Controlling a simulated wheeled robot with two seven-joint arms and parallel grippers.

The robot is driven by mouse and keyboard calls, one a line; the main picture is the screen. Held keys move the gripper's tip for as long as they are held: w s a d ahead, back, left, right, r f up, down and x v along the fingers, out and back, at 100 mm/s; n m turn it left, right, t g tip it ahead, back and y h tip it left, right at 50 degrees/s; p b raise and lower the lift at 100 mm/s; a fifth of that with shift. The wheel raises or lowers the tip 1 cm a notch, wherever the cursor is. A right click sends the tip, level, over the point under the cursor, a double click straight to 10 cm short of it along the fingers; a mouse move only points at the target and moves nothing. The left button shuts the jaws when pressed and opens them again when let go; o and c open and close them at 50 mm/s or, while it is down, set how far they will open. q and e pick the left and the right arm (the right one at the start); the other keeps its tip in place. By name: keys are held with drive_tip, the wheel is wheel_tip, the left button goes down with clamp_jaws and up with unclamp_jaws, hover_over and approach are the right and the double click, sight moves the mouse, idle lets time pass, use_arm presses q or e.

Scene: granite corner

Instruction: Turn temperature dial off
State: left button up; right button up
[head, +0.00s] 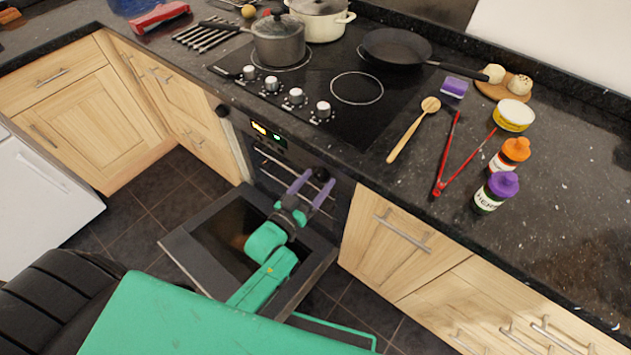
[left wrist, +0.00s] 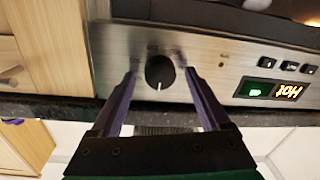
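The black round dial (head: 322,173) is on the right part of the oven's front panel. In the left wrist view the dial (left wrist: 159,68) sits on a brushed metal panel, with its white mark toward the bottom of the picture. My left gripper (head: 316,180) is at the dial. Its two purple fingers are spread, one on each side of the dial, with gaps visible in the left wrist view (left wrist: 160,80). A second black dial (head: 222,110) is at the panel's left end. The lit display (head: 267,134) lies between them; it reads "Hot" in the left wrist view (left wrist: 272,91). My right gripper is not visible.
The oven door (head: 180,245) hangs open below my left arm. The cooktop (head: 330,115) above carries a grey pot (head: 279,45) and a black frying pan (head: 396,46). Wooden drawers (head: 385,240) stand right of the oven. Bottles and red tongs (head: 447,160) lie on the counter.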

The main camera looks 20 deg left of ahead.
use_arm(q)
drive_tip(key=b+v, duration=0.1)
drive_tip(key=v, duration=1.3)
drive_tip(key=shift+s, duration=0.3)
drive_tip(key=shift+a, duration=0.1)
